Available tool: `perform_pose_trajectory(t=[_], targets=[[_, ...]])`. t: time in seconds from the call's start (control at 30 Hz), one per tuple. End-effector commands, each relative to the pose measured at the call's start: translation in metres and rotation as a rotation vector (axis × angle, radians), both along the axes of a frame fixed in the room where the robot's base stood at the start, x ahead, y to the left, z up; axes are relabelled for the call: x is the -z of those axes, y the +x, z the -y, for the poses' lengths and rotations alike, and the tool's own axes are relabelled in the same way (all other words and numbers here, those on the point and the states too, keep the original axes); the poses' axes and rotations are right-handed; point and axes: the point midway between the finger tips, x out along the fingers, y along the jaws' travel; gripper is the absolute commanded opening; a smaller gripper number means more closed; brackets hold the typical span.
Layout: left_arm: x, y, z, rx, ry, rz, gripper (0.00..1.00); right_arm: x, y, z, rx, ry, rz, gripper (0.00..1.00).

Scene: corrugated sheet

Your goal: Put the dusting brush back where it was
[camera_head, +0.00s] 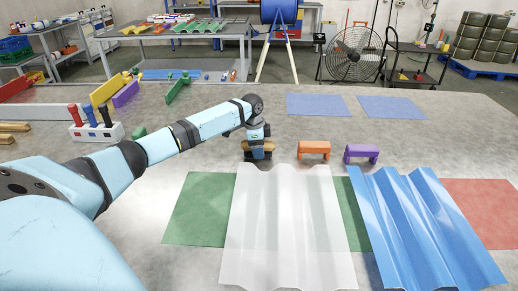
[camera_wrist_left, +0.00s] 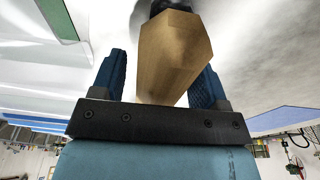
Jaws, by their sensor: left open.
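The dusting brush (camera_wrist_left: 172,55) shows its wooden body between the two blue fingers in the left wrist view, with dark bristles partly visible behind it. In the head view the brush (camera_head: 259,155) is a small brown shape low at the end of my left arm, on or just above the table. My left gripper (camera_head: 257,143) is over it, pointing down, with its fingers on either side. My right gripper is out of view.
A clear corrugated sheet (camera_head: 285,230) and a blue one (camera_head: 425,225) lie in front over green (camera_head: 197,210) and red (camera_head: 480,205) mats. Two blue mats (camera_head: 316,104) lie behind. A tool holder (camera_head: 97,132) stands left.

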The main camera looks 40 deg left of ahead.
Motion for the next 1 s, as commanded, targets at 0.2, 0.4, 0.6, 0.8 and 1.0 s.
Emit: perform_pose_trajectory(t=[0.2,0.4,0.6,0.8,1.0], targets=[[-0.04,-0.003,-0.005,-0.001,0.002,0.002,0.68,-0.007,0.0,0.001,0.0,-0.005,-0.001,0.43],[-0.082,-0.007,-0.01,-0.001,0.001,0.001,0.68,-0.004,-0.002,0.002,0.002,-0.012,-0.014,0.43],[-0.11,-0.01,-0.013,0.0,-0.001,0.002,0.68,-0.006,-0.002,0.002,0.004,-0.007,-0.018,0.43],[-0.118,-0.011,-0.014,-0.001,0.0,0.0,0.68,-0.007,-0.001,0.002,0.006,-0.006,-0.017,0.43],[-0.117,-0.011,-0.014,-0.001,0.0,0.0,0.68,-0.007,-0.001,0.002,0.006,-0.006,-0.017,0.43]])
